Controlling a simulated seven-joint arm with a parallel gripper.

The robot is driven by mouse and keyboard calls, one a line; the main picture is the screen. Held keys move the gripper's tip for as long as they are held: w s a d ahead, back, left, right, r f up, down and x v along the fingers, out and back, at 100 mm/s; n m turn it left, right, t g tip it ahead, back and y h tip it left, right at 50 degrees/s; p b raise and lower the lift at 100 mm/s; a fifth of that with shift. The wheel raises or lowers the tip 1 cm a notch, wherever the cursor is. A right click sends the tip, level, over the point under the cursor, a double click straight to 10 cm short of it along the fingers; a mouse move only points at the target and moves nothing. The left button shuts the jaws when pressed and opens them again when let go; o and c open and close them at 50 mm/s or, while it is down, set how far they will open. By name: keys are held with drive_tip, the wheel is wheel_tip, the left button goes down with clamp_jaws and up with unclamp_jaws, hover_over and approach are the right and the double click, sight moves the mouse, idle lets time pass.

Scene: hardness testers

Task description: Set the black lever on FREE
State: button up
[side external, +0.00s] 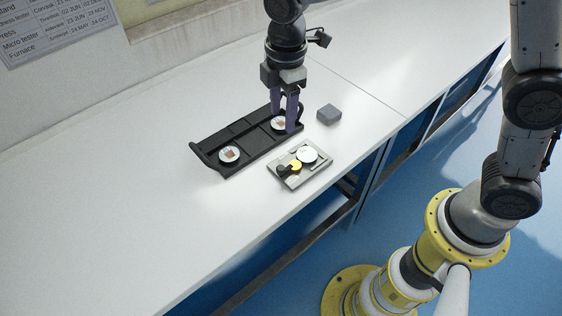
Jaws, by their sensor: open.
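The black lever (283,169) sits at the left end of a small grey device (291,182) near the table's front edge. Beside the lever are a yellow round part (295,165) and a larger white disc (307,155). Any FREE marking is too small to read, so I cannot tell the lever's setting. My gripper (285,124) points down with its purple fingers over the right end of a black tray (196,159), behind the device and apart from the lever. It is open, with its fingers around or in front of a white round sample (279,123); I cannot tell which.
The black tray also holds a second white round sample (229,155) with a brown centre. A grey block (329,115) stands right of my gripper. The white table (120,220) is clear to the left. A wall with a printed notice (58,30) is behind.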

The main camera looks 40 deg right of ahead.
sight(281, 168)
drive_tip(key=f, duration=1)
drive_tip(key=a+f, duration=0.1)
drive_tip(key=f, duration=0.4)
drive_tip(key=shift+s+f, duration=0.15)
drive_tip(key=shift+s, duration=0.15)
drive_tip(key=shift+c, duration=0.2)
clamp_jaws()
